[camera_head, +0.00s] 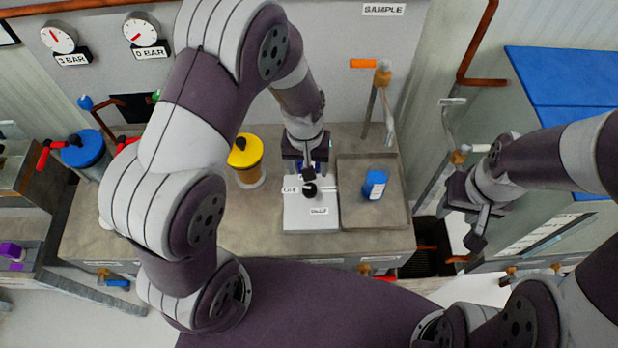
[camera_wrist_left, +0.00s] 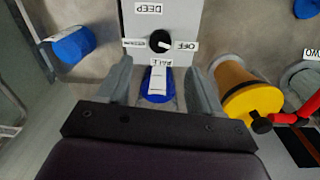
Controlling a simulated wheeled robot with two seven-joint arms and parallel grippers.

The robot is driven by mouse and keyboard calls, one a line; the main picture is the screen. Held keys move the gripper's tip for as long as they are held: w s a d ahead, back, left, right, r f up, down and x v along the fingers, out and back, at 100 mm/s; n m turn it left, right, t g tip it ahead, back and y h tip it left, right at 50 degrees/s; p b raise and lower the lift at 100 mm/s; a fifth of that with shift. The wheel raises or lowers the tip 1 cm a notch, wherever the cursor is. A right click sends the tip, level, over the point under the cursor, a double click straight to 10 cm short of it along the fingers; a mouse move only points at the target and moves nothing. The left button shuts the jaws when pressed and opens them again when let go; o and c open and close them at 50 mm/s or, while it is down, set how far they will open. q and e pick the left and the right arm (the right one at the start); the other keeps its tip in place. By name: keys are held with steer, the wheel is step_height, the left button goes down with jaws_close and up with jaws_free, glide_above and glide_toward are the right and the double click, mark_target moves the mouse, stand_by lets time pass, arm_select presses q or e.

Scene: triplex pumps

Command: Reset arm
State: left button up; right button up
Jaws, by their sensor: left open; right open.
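My left gripper (camera_head: 308,172) hangs over the back of a light grey box (camera_head: 310,218) with a black knob (camera_head: 310,190) on the bench. In the left wrist view my left gripper (camera_wrist_left: 160,75) is open, its fingers on either side of a blue item (camera_wrist_left: 157,84) that carries a white label. I cannot tell whether the fingers touch it. My right gripper (camera_head: 478,228) is open and empty, off the right side of the bench, pointing down.
A pipe with an orange handle (camera_head: 363,64) rises behind the tray. A blue-topped cabinet (camera_head: 560,75) is at the right.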

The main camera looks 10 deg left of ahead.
arm_select(q)
step_height(320, 180, up, 3)
steer(key=shift+a+r, duration=0.1)
stand_by(0.5)
steer(key=s+a+r+m+t, duration=0.1)
steer(key=s+a+r, duration=0.5)
steer(key=s+r, duration=0.1)
steer(key=shift+s+a+r+m, duration=0.2)
steer(key=shift+s+a+m, duration=0.2)
steer(key=shift+s, duration=0.4)
